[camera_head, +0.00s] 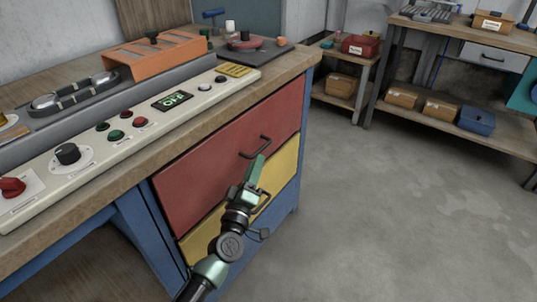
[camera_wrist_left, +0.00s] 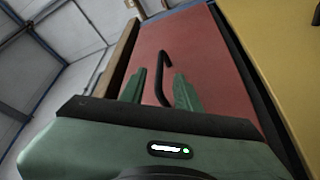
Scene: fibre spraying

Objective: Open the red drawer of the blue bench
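The red drawer (camera_head: 215,165) is the upper drawer of the blue bench (camera_head: 145,222) and looks shut. Its dark bar handle (camera_head: 256,148) is on the drawer front, above the yellow drawer. My left gripper (camera_head: 257,163) is in front of the drawer, just below the handle in the head view. In the left wrist view its two green fingers (camera_wrist_left: 160,78) are apart, with the handle (camera_wrist_left: 165,62) appearing between them against the red front (camera_wrist_left: 200,60). I cannot tell whether the fingers reach around the handle. My right gripper is not in view.
A yellow drawer (camera_head: 283,170) with its own handle is below, partly behind my left arm. A control panel (camera_head: 130,125) and an orange rack (camera_head: 165,55) are on the bench top. Shelves with boxes (camera_head: 440,108) stand at the back right. The floor (camera_head: 410,215) right of the bench is clear.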

